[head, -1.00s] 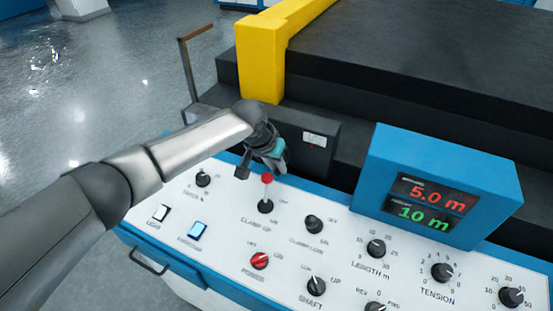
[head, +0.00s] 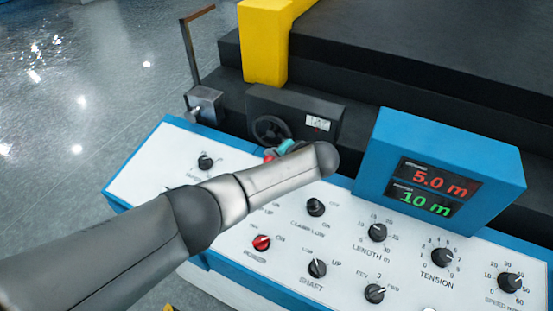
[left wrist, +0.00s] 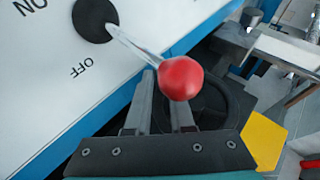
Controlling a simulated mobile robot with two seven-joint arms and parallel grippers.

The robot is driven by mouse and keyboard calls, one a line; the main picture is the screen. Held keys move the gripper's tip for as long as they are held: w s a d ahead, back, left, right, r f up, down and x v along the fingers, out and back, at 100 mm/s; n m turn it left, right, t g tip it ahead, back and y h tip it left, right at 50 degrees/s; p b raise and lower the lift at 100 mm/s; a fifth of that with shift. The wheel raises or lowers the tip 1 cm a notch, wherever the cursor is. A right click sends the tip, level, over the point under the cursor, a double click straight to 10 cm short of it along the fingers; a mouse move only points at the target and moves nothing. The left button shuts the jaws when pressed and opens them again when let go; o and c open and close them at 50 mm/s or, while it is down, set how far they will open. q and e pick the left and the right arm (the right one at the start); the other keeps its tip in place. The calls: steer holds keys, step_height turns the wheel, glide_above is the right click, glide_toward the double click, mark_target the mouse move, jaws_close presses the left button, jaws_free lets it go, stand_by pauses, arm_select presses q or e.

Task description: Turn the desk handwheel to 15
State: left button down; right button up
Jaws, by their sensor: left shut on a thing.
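The dark handwheel (head: 270,130) is on the black housing behind the panel in the head view. It also shows as a round black shape (left wrist: 218,98) in the left wrist view, partly hidden by the red knob and a finger. My left gripper (head: 279,150) is at the wheel's lower edge, mostly hidden behind my forearm. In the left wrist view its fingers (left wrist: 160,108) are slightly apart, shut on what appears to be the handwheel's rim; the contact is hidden. The display (head: 435,187) reads 5.0 m in red above 10 m in green. My right gripper is not in view.
A lever with a red knob (left wrist: 181,78) stands close to my left fingers and overlaps one in the wrist view. The sloped white panel carries several black knobs and a red knob (head: 261,243). A yellow post (head: 264,45) rises behind the housing.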

arm_select(q)
steer(key=shift+w+a+f+t+y+b, duration=0.1)
steer(key=shift+a+f+t+y+b, duration=0.25)
steer(key=shift+y+b, duration=0.5)
steer(key=shift+r+m, duration=0.1)
steer(key=shift+m, duration=0.2)
steer(key=c, duration=0.8)
jaws_free()
